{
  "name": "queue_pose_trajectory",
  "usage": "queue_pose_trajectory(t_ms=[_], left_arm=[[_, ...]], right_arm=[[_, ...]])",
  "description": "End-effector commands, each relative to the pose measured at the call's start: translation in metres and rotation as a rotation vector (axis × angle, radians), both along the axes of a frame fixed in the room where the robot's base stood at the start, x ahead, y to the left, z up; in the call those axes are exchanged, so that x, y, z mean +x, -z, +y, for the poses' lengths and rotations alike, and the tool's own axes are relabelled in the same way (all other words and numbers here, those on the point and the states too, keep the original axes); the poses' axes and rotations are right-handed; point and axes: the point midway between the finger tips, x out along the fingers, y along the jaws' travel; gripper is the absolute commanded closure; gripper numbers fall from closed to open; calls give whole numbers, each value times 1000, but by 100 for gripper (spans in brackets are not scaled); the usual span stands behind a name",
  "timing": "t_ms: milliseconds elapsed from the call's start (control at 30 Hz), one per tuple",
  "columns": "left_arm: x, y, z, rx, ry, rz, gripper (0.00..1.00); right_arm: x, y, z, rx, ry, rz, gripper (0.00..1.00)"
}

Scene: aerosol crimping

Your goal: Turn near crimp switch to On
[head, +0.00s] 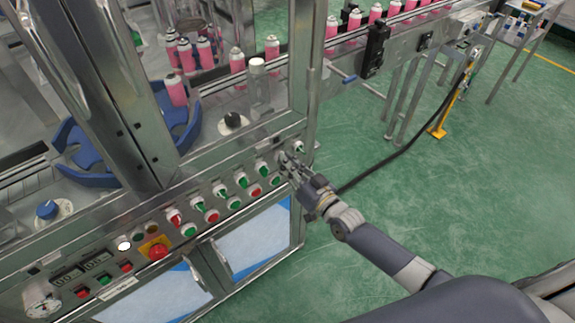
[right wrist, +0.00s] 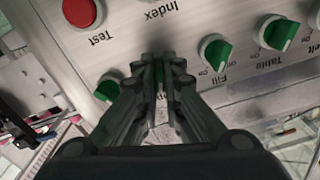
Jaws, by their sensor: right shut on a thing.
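My right gripper (head: 287,160) is at the right end of the control panel's row of switches in the head view. In the right wrist view its fingers (right wrist: 158,62) are closed around a small green knob (right wrist: 160,75), the crimp switch as far as I can tell. Most of that knob and its label are hidden by the fingers, so its setting cannot be read. A green switch marked Fill (right wrist: 215,50) and one marked Table (right wrist: 279,33) are to the right of the fingers. Another green knob (right wrist: 108,88) is to their left. My left gripper is not in view.
A red Test button (right wrist: 82,12) lies near the fingers. A red emergency stop (head: 158,251) is farther left on the panel. Pink cans (head: 237,60) stand inside the machine and on the conveyor.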

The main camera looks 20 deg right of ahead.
Motion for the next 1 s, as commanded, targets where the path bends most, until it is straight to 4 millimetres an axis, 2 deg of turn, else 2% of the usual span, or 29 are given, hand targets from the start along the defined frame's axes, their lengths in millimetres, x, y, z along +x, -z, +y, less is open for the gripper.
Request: queue_pose_trajectory(t_ms=[400, 1000], left_arm=[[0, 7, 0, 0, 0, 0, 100], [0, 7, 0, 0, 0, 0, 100]], right_arm=[[-1, 2, 0, 194, 0, 75, 100], [-1, 2, 0, 230, 0, 88, 100]])
